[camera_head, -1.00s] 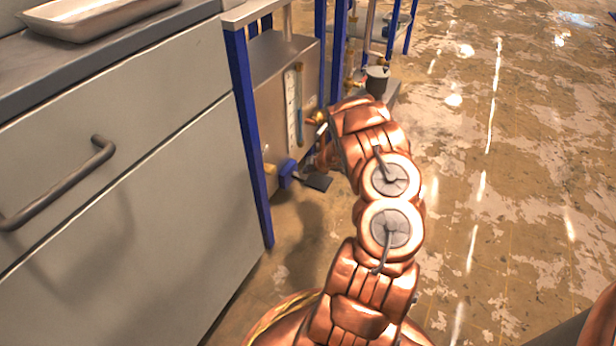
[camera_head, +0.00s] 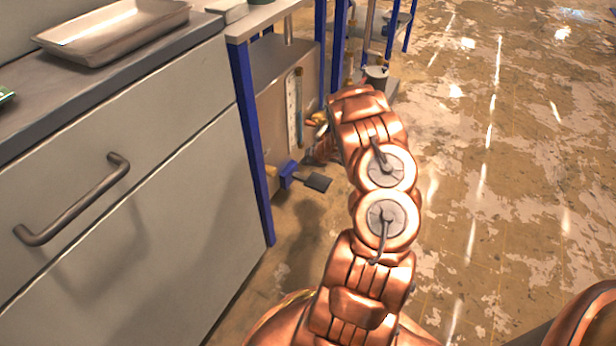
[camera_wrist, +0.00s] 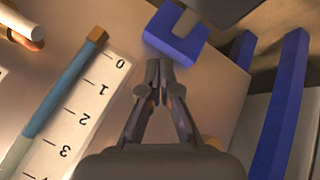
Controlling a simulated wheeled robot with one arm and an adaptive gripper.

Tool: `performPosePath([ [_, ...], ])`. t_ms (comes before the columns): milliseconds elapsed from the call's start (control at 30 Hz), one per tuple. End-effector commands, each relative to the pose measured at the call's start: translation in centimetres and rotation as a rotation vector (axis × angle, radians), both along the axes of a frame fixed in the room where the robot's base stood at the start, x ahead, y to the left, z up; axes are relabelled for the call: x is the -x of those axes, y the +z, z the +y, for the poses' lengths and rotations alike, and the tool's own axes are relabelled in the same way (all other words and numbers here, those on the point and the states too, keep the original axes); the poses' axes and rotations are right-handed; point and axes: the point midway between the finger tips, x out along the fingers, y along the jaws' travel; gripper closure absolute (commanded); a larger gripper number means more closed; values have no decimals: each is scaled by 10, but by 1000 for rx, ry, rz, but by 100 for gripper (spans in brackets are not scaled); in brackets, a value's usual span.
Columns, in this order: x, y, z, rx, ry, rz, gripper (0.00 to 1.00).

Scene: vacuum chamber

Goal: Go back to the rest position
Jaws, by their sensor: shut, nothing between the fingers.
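My copper-coloured arm reaches forward in the head view, beside the blue-legged frame. It largely hides my gripper there. In the wrist view my gripper (camera_wrist: 158,88) is shut, its fingertips together with nothing between them. The tips point toward a blue block (camera_wrist: 178,38) with a notch. Whether they touch it cannot be told. The same blue block seems to show low by the frame in the head view (camera_head: 288,175), with a dark flat pad (camera_head: 318,182) at its side.
A white scale (camera_wrist: 75,120) with a blue tube is left of the gripper; blue posts (camera_wrist: 285,110) are at right. A grey cabinet (camera_head: 150,220) with a bar handle (camera_head: 75,205) and a metal tray (camera_head: 115,28) on top stands at left. The floor at right is clear.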

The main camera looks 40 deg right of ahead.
Motion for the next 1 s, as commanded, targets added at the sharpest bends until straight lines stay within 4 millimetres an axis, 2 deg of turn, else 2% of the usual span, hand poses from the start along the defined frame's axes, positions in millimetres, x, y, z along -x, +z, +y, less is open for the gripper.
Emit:
performPosePath([
  [667,0,3,-1,3,-3,1,100],
  [767,-2,19,-5,26,-22,11,100],
  [833,-3,41,-12,54,-52,22,100],
  [967,-6,101,-28,131,-135,49,100],
  [1000,-6,122,-31,154,-164,56,100],
])
